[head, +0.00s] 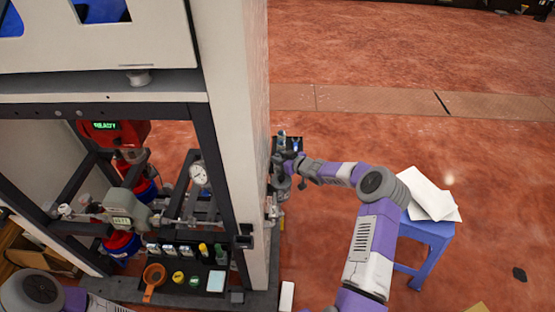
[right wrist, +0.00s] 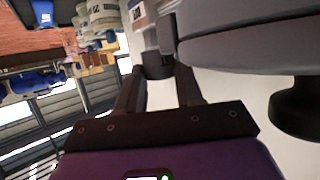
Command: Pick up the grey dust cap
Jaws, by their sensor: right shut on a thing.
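My right gripper (head: 279,166) reaches in at the outer right side of the dispenser cabinet (head: 231,150). In the right wrist view its two dark fingers (right wrist: 158,80) are closed on a dark grey round piece (right wrist: 156,64), which looks like the grey dust cap. The piece sits at the lower end of a grey fitting beside the white panel; I cannot tell whether it is still joined to it. In the head view the cap is hidden by my gripper and arm. Only links of my left arm show at the bottom left; its gripper is out of view.
A black tray (head: 172,287) with an orange ring-shaped tool (head: 154,274) and several small containers lies in the cabinet's base. A gauge (head: 199,174) is mounted on the frame. A blue stool (head: 428,231) with white sheets stands to the right. Open red floor lies beyond.

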